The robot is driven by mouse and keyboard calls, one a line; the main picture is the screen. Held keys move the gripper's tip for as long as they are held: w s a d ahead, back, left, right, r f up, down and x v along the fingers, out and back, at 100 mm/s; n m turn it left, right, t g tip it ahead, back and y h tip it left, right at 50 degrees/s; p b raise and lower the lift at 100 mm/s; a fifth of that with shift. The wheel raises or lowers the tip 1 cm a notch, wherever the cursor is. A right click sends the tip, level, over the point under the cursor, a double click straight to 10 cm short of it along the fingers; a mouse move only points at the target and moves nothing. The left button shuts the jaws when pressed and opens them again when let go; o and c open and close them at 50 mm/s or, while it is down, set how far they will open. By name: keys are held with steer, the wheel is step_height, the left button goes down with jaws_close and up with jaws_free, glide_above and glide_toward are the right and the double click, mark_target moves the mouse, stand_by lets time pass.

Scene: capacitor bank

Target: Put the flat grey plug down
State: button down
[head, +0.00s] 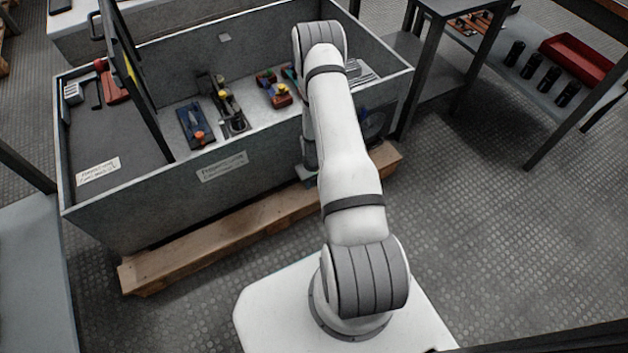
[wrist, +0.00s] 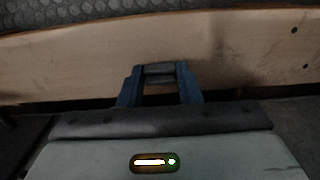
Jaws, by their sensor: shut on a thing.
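The flat grey plug (wrist: 159,70) shows in the wrist view as a small grey piece between the blue fingertips of my gripper (wrist: 159,77). The fingers are shut on its two sides. A pale wooden plank lies beyond the plug, and I cannot tell whether the plug touches it. In the head view my arm hides most of the gripper and the plug. The arm's end hangs down by the front wall of the grey bin (head: 150,205), low near the wooden pallet (head: 225,231).
The bin holds several parts, including a blue block (head: 193,128) and a yellow-topped part (head: 228,105). A dark upright panel (head: 134,75) divides it. A shelf at the right carries a red tray (head: 577,60) and several black cylinders (head: 549,79). The floor (head: 480,200) at right is clear.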

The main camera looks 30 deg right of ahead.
steer(key=shift+f, duration=0.3)
steer(key=c, duration=1)
jaws_free()
steer(key=shift+r, duration=0.1)
steer(key=shift+c, duration=0.2)
steer(key=s+a+r+p, duration=0.15)
steer(key=a+r, duration=0.25)
steer(key=r, duration=1.5)
steer(key=s+a+r+p, duration=0.1)
steer(key=a+r+p, duration=0.2)
steer(key=r, duration=1.6)
steer(key=s+a+r, duration=0.3)
steer(key=s+r, duration=0.5)
steer(key=s+a+r+t, duration=0.1)
steer(key=s+a+r, duration=0.3)
steer(key=s+r, duration=0.4)
steer(key=shift+s, duration=0.2)
steer(key=shift+a, duration=0.1)
